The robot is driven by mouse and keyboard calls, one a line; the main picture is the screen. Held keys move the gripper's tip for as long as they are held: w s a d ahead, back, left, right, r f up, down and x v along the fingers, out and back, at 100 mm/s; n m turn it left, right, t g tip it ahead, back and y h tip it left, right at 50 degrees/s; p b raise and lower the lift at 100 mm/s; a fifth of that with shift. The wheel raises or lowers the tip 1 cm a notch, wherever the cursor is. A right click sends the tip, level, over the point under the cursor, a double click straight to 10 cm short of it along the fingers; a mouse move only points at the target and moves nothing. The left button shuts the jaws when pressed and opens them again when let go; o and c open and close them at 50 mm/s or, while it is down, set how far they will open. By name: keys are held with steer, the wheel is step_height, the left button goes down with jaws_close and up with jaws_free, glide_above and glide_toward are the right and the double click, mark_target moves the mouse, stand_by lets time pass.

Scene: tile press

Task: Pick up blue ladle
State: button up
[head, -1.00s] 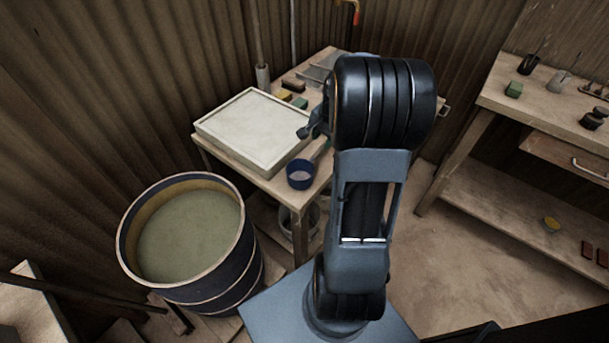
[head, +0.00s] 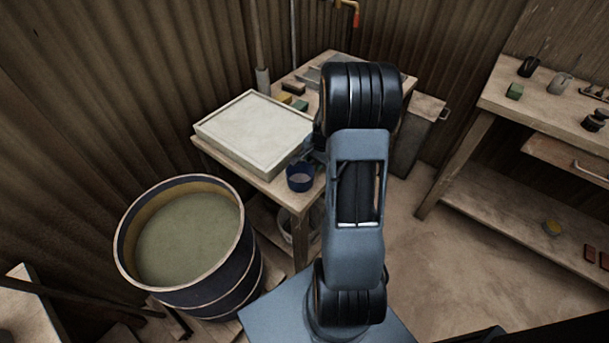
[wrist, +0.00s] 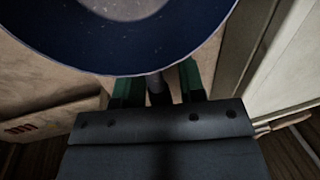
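The blue ladle has a dark blue round cup (head: 300,177) with a pale inside, at the front right corner of the small wooden table. My arm hides its handle in the head view. In the wrist view the ladle's cup (wrist: 125,38) fills the top, and its dark handle runs down between the fingers. My gripper (wrist: 159,84) has two green fingers, one on each side of the handle. Gaps show between the handle and the fingers, so it looks open around the handle. My gripper is mostly hidden behind my arm in the head view.
A pale framed tray (head: 255,168) lies on the wooden table (head: 235,158) left of the ladle, with small coloured blocks behind it. A barrel of murky liquid (head: 186,282) stands in front on the left. A workbench (head: 552,103) stands at the right, with clear floor before it.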

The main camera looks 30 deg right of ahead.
jaws_close()
stand_by(0.3)
stand_by(0.4)
steer(key=shift+r, duration=0.25)
step_height(320, 180, up, 3)
steer(key=shift+s+r+p, duration=0.15)
steer(key=shift+p, duration=0.15)
steer(key=s+a+r, duration=0.2)
steer(key=s+r, duration=0.7)
steer(key=s, duration=0.4)
steer(key=shift+s+a, duration=0.2)
steer(key=shift+a, duration=0.15)
